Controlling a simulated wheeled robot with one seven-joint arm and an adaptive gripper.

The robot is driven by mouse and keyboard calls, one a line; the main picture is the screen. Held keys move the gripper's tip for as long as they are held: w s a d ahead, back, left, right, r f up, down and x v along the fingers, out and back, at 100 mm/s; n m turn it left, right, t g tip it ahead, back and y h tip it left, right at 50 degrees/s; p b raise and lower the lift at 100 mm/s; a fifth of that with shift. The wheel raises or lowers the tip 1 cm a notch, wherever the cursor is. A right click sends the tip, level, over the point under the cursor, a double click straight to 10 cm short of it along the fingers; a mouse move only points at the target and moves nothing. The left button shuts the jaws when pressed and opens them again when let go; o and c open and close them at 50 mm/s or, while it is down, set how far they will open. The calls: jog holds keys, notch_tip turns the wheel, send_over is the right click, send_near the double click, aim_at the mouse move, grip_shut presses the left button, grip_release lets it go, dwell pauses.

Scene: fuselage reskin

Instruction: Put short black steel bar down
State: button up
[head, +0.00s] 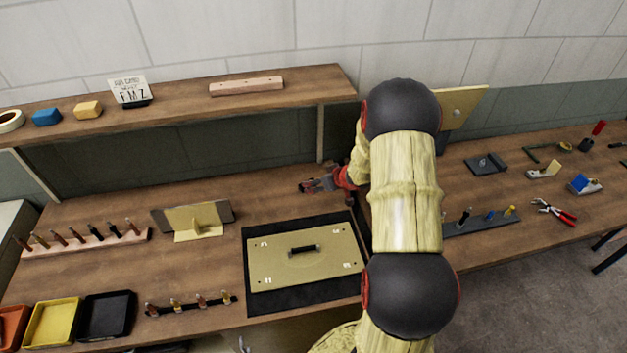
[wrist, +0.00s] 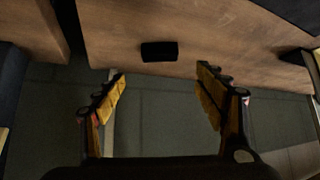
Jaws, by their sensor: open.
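A short black steel bar (wrist: 159,51) lies on the brown wooden surface in the wrist view, near that surface's edge. My gripper (wrist: 162,75) is open, its two yellow-padded fingers spread wide to either side, with nothing between them. The bar is beyond the fingertips, roughly centred on the gap and apart from both fingers. In the head view my gripper (head: 310,186) is low over the back of the workbench (head: 100,265), under the shelf's right end. I cannot make out the bar there.
A tan panel (head: 275,262) with a black handle lies on a dark mat in front of my gripper. The wooden shelf (head: 200,110) and its upright post (head: 321,133) stand close behind. A tan angled piece (head: 198,222) stands to the left. Bare bench lies between.

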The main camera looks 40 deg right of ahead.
jog(key=s+a+r+h, duration=0.1)
jog(key=a+r+h, duration=0.2)
jog(key=r, duration=1.3)
jog(key=s+a+r+m+g+h, duration=0.1)
jog(key=s+a+r, duration=0.65)
jog(key=r, duration=0.25)
jog(key=s+a+r+g+y, duration=0.1)
jog(key=s+a+r+y, duration=0.1)
jog(key=s+a, duration=0.8)
jog(key=s+a+r+n+g+y, duration=0.1)
jog(key=s+a+r+y, duration=0.1)
jog(key=s+a, duration=0.9)
jog(key=shift+s+a+r+n, duration=0.3)
jog(key=shift+a+r, duration=0.15)
jog(key=shift+f, duration=0.1)
notch_tip(320, 180, down, 6)
jog(key=b, duration=0.6)
jog(key=shift+f, duration=0.25)
